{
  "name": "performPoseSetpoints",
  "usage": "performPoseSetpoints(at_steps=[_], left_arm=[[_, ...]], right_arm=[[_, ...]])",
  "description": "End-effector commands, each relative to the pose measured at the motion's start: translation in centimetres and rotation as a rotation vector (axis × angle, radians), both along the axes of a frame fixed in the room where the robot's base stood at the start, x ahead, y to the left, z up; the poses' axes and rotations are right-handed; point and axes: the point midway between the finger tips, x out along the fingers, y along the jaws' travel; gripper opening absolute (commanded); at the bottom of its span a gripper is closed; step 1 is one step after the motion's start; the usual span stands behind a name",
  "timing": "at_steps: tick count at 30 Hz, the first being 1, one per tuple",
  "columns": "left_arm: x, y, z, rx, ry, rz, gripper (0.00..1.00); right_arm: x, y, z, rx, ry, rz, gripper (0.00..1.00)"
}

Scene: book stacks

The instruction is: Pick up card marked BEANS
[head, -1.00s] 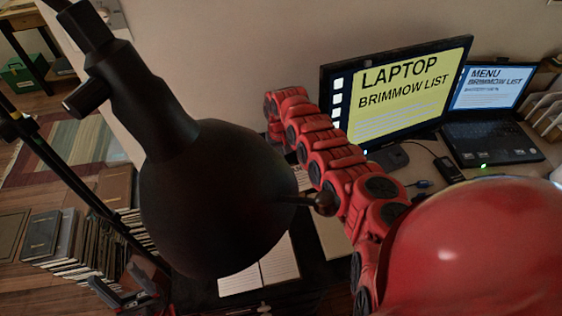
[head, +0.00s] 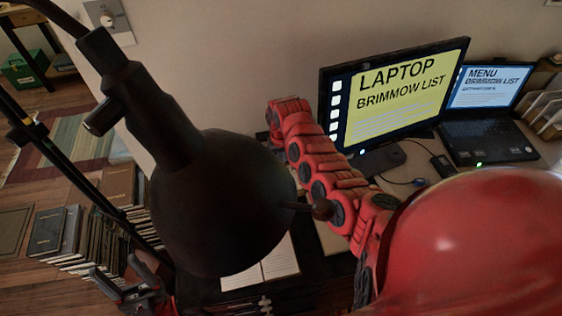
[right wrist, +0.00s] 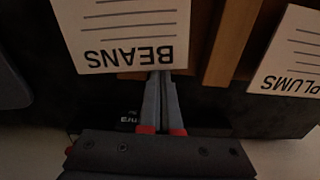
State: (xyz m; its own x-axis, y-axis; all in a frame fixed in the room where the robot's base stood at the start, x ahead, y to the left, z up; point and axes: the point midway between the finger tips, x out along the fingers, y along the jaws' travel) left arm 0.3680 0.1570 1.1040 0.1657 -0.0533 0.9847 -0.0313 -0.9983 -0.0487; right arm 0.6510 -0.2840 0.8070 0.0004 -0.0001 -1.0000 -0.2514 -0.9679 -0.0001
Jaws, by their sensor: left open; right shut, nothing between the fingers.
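The white card marked BEANS (right wrist: 125,35) is at the upper left of the right wrist view, its lettering upside down. My right gripper (right wrist: 160,76) is shut and empty, its fingertips right at the card's lettered edge. I cannot tell whether they touch it. A card marked PLUMS (right wrist: 290,55) is to the right, past a wooden strip (right wrist: 230,45). In the head view I cannot make out the BEANS card or the right fingertips. My left gripper (head: 117,270) is open and empty at the lower left, far from the cards.
A black lamp (head: 220,205) blocks much of the head view. A monitor (head: 400,100) and a laptop (head: 490,135) stand on the desk, with a slotted holder (head: 545,110) at the right edge. An open notebook (head: 262,268) lies below the lamp.

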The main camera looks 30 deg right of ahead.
Motion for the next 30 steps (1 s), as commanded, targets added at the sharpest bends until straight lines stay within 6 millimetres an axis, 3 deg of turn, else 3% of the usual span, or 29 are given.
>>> performPoseSetpoints(at_steps=[6, 12, 18, 30], left_arm=[[0.0, 0.0, 4.5, 0.0, 0.0, 0.0, 0.62], [0.0, 0.0, 7.4, 0.0, 0.0, 0.0, 0.62], [0.0, 0.0, 8.2, 0.0, 0.0, 0.0, 0.62], [0.0, 0.0, 8.0, 0.0, 0.0, 0.0, 0.62]], right_arm=[[-1.8, 0.8, 1.1, 0.007, 0.0, 0.0, 0.0], [-3.9, 1.4, 0.7, 0.006, -0.001, 0.0, 0.0], [-5.1, 1.4, 0.2, 0.001, 0.001, 0.0, 0.0], [-5.1, 1.4, 0.1, 0.0, 0.0, 0.001, 0.0]])
